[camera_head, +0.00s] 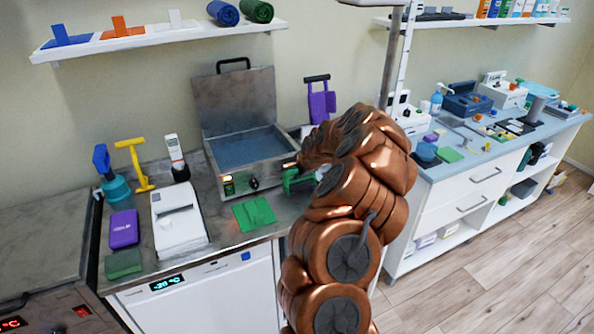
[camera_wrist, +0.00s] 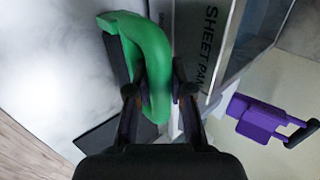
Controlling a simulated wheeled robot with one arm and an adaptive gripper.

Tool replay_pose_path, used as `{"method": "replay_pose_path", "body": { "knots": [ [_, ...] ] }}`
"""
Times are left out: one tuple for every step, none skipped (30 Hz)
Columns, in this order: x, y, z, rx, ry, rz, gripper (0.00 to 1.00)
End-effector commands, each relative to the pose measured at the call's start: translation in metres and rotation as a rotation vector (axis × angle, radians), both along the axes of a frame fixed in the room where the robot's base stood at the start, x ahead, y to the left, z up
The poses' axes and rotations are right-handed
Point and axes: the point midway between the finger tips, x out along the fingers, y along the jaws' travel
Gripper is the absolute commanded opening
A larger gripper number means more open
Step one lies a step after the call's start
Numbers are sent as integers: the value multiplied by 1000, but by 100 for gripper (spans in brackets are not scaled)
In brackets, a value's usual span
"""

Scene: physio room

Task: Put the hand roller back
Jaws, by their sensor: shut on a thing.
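My gripper (camera_wrist: 158,92) is shut on a smooth green curved thing (camera_wrist: 150,45), which I take to be the hand roller; its full shape is not clear. In the head view it shows as a small green piece (camera_head: 297,181) at the right front corner of the metal bath, partly hidden by my arm. In the wrist view a black strip (camera_wrist: 117,62) lies along it, and a flat black piece (camera_wrist: 100,136) rests on the pale surface below. I cannot tell whether the green thing touches the surface.
The open metal bath (camera_head: 250,150) stands close to my gripper. A green cloth (camera_head: 254,213), a white printer-like device (camera_head: 178,220) and a yellow T-shaped tool (camera_head: 136,164) are to the left. The right counter (camera_head: 470,153) is crowded.

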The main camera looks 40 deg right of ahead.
Motion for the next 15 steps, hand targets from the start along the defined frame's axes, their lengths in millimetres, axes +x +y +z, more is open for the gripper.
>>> {"method": "replay_pose_path", "body": {
  "knots": [
    [0, 0, -3, 2, 0, -1, 0],
    [0, 0, -5, 1, 0, -2, 0],
    [0, 0, -7, 0, -2, -2, 0],
    [0, -1, -8, -1, -2, -1, 0],
    [0, -1, -9, -1, -3, -1, 0],
    [0, -1, -9, -1, -4, -1, 0],
    [0, -1, -9, -1, -4, -1, 0],
    [0, -1, -9, -1, -4, -1, 0],
    [0, -1, -8, -1, -4, -1, 0],
    [0, -1, -9, -1, -3, -1, 0],
    [0, -1, -9, -1, -3, -1, 0],
    [0, -1, -10, -1, -3, -1, 0],
    [0, -1, -11, -1, -3, -1, 0],
    [0, -1, -12, -1, -3, -1, 0],
    [0, 0, -12, -1, -3, -1, 22]
  ]
}}
